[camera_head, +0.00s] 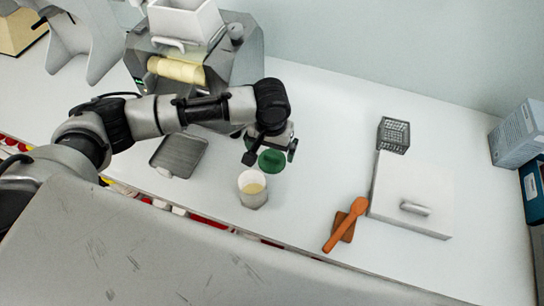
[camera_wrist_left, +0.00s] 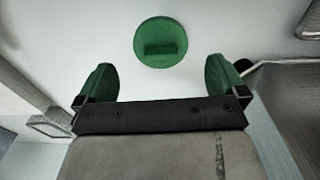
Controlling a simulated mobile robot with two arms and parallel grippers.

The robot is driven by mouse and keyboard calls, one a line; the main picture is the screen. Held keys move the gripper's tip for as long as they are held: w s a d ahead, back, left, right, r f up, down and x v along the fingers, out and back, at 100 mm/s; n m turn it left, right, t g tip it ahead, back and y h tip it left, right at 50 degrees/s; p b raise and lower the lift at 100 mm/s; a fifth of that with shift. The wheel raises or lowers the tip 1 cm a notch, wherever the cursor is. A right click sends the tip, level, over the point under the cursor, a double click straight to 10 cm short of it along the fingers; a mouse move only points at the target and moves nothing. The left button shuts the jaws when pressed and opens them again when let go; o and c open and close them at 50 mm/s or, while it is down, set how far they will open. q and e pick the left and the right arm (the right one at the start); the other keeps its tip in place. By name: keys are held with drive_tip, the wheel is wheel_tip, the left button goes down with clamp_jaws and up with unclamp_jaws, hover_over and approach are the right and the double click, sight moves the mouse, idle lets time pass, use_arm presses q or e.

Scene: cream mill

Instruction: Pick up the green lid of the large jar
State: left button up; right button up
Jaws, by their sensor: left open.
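The green lid (camera_head: 271,162) is round and lies on the white counter, just behind and to the right of an open jar (camera_head: 253,193) with pale yellow contents. In the left wrist view, the lid (camera_wrist_left: 160,42) shows a raised bar handle across its top. My left gripper (camera_head: 270,154) is open and empty over the lid area. In the wrist view, its two green-padded fingers (camera_wrist_left: 159,68) stand wide apart, with the lid ahead of them and between their lines. The height above the lid is hard to tell. My right gripper is not in view.
A grey tray (camera_head: 179,156) lies left of the lid, and a mill with a yellow roller (camera_head: 176,70) stands behind it. The counter right of the lid is clear.

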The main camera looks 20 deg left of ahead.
sight(272, 156)
use_arm(q)
drive_tip(key=shift+w+f, duration=0.15)
drive_tip(key=shift+f, duration=0.25)
drive_tip(key=f, duration=0.1)
drive_tip(key=f+p, duration=0.1)
drive_tip(key=f, duration=0.1)
drive_tip(key=shift+w+f, duration=0.25)
drive_tip(key=shift+f, duration=0.6)
drive_tip(key=c, duration=0.7)
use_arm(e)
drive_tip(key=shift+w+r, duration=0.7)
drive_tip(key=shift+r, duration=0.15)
